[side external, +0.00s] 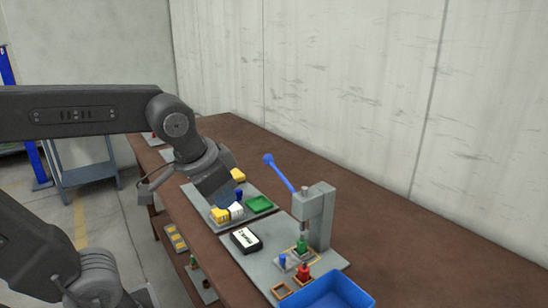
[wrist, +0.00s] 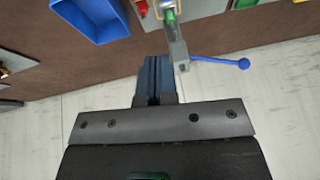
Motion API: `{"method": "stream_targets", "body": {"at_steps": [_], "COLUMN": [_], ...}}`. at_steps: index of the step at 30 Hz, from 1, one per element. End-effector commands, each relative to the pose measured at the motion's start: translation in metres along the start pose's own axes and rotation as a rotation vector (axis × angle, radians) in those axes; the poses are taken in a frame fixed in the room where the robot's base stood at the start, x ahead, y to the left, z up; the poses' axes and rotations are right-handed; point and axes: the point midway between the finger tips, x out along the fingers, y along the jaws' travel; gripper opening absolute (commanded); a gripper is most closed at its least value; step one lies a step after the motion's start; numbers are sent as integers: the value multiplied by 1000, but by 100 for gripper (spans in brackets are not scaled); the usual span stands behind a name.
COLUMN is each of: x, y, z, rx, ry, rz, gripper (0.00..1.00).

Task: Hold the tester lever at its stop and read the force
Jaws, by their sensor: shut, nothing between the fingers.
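The tester (side external: 314,210) is a grey column on a grey base plate, with its blue lever (side external: 280,175) slanting up and left to a ball knob. In the wrist view the lever (wrist: 220,62) points right from the column head. A green jack (side external: 302,246) stands under the tester's ram. A small black box with a white face (side external: 245,239), apparently the readout, lies left of the tester; its marks are too small to read. My gripper (side external: 230,197) is shut and empty, left of the lever and apart from it. Its closed fingers show in the wrist view (wrist: 153,80).
A red jack (side external: 303,272) and a small blue one (side external: 283,261) stand in front of the tester. A blue bin (side external: 338,292) is at the near edge. The bench right of the tester is clear.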

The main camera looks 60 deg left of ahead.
Motion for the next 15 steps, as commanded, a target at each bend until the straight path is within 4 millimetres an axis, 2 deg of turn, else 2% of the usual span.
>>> {"method": "stream_targets", "body": {"at_steps": [1,8,15], "x": [-3,-9,0], "y": [-6,-39,-72], "z": [-17,-90,-160], "rx": [17,85,119], "ry": [-22,-123,-229], "rz": [-26,-170,-327], "gripper": [0,0,0]}}
